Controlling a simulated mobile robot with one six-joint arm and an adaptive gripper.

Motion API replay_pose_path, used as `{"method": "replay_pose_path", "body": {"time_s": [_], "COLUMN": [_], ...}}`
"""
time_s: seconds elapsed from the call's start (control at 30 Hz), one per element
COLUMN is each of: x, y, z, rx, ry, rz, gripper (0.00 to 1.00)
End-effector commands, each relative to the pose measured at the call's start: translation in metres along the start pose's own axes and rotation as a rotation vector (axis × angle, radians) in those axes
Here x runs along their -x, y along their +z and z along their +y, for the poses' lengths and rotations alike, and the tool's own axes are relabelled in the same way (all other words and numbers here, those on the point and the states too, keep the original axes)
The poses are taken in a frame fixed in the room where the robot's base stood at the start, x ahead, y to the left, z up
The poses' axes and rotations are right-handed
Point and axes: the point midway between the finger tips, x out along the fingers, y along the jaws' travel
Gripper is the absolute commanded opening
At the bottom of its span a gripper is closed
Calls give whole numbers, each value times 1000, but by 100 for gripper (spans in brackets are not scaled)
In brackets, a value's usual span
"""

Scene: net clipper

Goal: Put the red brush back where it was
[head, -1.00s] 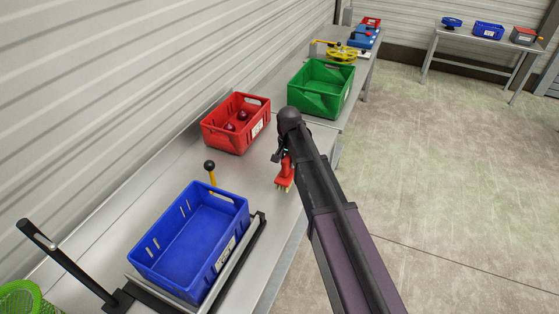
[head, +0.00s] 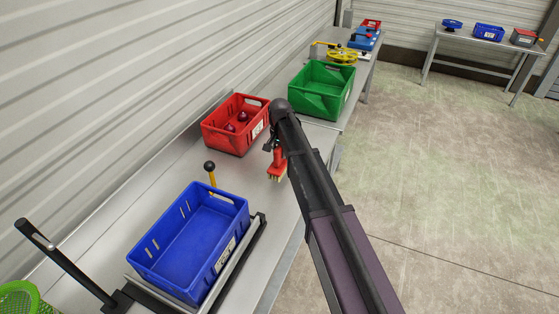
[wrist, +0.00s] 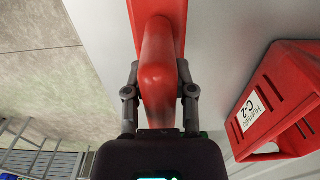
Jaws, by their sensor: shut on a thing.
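The red brush (head: 277,165) hangs from my gripper (head: 270,145) in the head view, over the bench top, with its pale bristles pointing down. In the wrist view the brush's red handle (wrist: 158,60) lies between the two fingers of my gripper (wrist: 160,95), which are shut on it. The brush is right of and a little nearer than the red crate (head: 208,136). Whether the bristles touch the bench is hard to tell.
The red crate holds dark red round things and also shows in the wrist view (wrist: 300,75). A blue crate (head: 150,262) stands nearer, beside a yellow-stemmed black knob (head: 210,168). A green crate (head: 318,105) stands farther back. Bare bench top (head: 258,205) lies below the brush.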

Motion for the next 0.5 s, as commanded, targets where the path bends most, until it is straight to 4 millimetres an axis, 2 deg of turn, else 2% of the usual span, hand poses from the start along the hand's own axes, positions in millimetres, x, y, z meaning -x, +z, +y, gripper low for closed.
{"method": "replay_pose_path", "body": {"time_s": [0.03,0.23,0.5], "x": [-8,-26,-36], "y": [0,1,0], "z": [1,1,2], "rx": [0,-1,-1], "ry": [0,0,0], "rz": [0,0,0], "gripper": [0,0,0]}}
